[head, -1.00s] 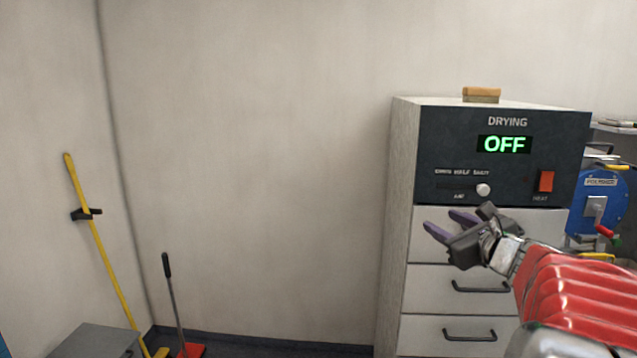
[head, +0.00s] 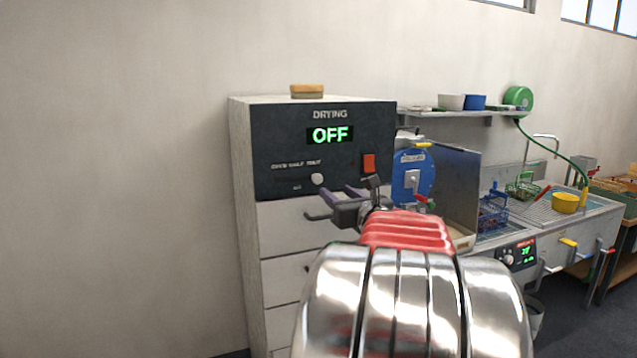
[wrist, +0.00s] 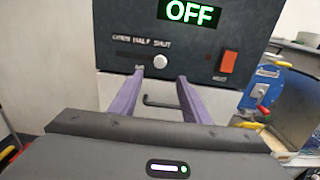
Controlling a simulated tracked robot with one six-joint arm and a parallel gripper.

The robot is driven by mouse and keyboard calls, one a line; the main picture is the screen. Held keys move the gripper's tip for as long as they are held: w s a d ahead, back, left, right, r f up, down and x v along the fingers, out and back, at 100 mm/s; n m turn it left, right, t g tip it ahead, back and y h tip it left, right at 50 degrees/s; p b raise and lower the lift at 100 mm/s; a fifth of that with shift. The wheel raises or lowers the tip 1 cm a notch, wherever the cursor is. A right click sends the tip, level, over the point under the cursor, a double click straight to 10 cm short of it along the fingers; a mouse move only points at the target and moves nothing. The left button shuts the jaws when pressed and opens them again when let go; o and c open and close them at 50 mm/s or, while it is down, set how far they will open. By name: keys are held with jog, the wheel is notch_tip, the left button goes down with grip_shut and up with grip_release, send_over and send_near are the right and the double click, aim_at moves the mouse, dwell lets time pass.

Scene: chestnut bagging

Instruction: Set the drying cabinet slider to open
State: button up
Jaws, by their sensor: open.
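The drying cabinet (head: 246,210) stands against the wall, with a dark panel on top reading OFF in green. The slider's white knob (head: 317,179) sits at the right end of its slot, on the side marked SHUT; the OPEN mark is at the left end. In the wrist view the knob (wrist: 160,61) shows just beyond and between my fingertips, with a gap. My gripper (head: 332,202) is open and empty, in front of the cabinet, a little below the knob. It also shows in the wrist view (wrist: 160,78) with two purple fingers spread apart.
A red heat switch (head: 369,163) is on the panel right of the knob. A drawer handle (wrist: 165,102) lies below the panel. A blue machine (head: 412,172) stands close to the cabinet's right. A sponge-like block (head: 307,91) lies on top. Wall space at left is clear.

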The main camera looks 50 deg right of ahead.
aim_at(318, 179)
jog(key=x, duration=1.2)
jog(key=shift+c, duration=0.5)
grip_shut()
